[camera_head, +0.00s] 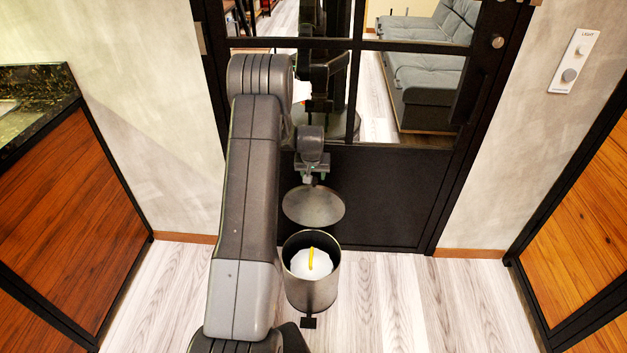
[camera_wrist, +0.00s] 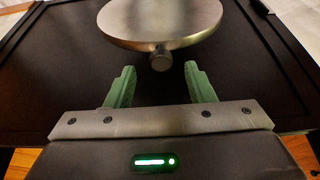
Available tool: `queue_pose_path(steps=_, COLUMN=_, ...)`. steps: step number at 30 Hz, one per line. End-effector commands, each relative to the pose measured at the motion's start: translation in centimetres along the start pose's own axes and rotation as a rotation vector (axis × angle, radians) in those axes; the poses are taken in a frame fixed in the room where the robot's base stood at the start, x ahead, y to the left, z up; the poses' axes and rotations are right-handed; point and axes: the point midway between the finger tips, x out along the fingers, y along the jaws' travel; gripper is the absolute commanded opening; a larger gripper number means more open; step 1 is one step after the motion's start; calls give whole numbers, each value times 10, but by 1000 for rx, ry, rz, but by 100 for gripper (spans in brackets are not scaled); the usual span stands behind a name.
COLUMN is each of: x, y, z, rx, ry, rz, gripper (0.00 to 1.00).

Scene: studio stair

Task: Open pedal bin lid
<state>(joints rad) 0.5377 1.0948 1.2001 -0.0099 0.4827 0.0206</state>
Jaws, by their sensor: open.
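The pedal bin (camera_head: 296,287) is a grey metal cylinder on the floor in front of the dark door. Its round lid (camera_head: 313,206) stands raised at the bin's back edge, leaving the top open. A white lining and a yellow item (camera_head: 311,258) show inside. The pedal (camera_head: 309,322) sticks out at the front near the floor. My gripper (camera_head: 312,179) is just beyond the lid, near its far edge. In the wrist view, my gripper (camera_wrist: 158,84) is open and empty, with green fingers apart. The lid (camera_wrist: 160,22) and its small round knob (camera_wrist: 160,60) lie just beyond the fingertips.
A black-framed glass door (camera_head: 385,195) stands close behind the bin. Wooden cabinets flank the space at left (camera_head: 70,215) and right (camera_head: 585,240). A light switch panel (camera_head: 574,62) is on the right wall. The floor (camera_head: 410,300) right of the bin is clear.

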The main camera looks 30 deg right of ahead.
Motion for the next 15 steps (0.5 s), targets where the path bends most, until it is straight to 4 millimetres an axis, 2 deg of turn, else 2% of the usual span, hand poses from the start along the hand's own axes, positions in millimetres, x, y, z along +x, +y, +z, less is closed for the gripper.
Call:
queue_pose_path(steps=1, x=-13, y=0, z=-1, rx=0, ry=3, rz=0, gripper=49)
queue_pose_path(steps=6, x=-44, y=0, z=-1, rx=0, ry=2, rz=0, gripper=49)
queue_pose_path(steps=12, x=-67, y=0, z=0, rx=0, ry=2, rz=0, gripper=49)
queue_pose_path(steps=15, x=-72, y=0, z=0, rx=0, ry=1, rz=0, gripper=49)
